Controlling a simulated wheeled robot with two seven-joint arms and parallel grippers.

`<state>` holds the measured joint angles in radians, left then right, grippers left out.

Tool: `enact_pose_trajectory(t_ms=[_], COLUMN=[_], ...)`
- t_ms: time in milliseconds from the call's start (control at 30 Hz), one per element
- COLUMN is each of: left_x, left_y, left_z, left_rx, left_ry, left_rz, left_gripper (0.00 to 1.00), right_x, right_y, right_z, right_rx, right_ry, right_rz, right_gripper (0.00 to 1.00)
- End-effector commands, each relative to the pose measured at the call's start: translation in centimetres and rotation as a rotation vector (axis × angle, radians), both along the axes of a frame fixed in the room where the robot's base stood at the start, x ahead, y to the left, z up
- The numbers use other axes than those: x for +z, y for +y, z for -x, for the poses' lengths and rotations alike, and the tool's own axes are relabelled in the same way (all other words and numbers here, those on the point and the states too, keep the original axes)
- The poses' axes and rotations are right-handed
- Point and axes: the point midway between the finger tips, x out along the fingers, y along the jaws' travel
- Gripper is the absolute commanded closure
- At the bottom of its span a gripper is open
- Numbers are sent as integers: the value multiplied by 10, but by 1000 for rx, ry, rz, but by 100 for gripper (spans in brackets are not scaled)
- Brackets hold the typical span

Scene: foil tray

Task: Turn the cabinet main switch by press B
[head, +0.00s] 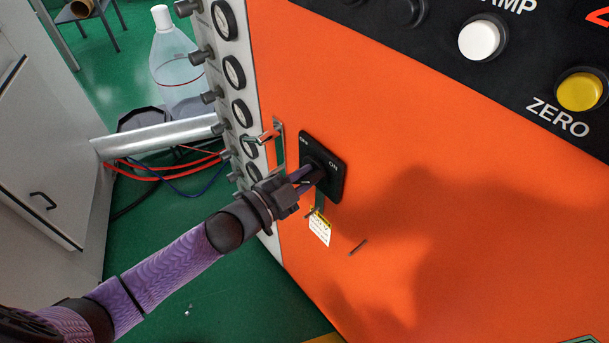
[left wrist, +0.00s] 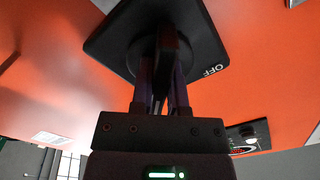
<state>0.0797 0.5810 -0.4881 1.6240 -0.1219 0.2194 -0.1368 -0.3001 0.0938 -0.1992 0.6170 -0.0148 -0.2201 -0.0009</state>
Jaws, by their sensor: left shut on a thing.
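The main switch is a black knob on a black plate (head: 335,183) on the orange cabinet front (head: 420,240). White OFF and ON marks show on the plate in the head view. In the left wrist view the plate (left wrist: 205,32) is close overhead, with OFF at its right corner. My left gripper (head: 312,178) reaches in from the left and is shut on the switch knob (left wrist: 165,45), one finger on each side. The fingers partly hide the knob. My right gripper is in neither view.
A metal latch or handle (head: 279,145) sits just left of the switch. A yellow-and-white tag (head: 320,228) hangs below it. Gauges (head: 234,72) line the cabinet's left side. White and yellow buttons (head: 580,91) are at upper right. A pipe (head: 155,137) and cables lie at left.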

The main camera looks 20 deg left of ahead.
Motion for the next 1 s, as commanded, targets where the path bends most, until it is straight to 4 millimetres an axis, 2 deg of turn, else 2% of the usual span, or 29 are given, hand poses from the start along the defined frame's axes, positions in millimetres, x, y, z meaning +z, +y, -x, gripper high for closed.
enact_pose_trajectory(t_ms=[467, 1000], left_x=[1, 1], left_y=[0, 0], left_z=[0, 0], left_rx=[-1, 1], left_ry=[41, 297], left_rz=[63, 456], left_gripper=[100, 100], right_x=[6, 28], right_y=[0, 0], right_z=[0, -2], right_rx=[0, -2], right_ry=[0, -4], right_rz=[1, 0], right_gripper=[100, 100])
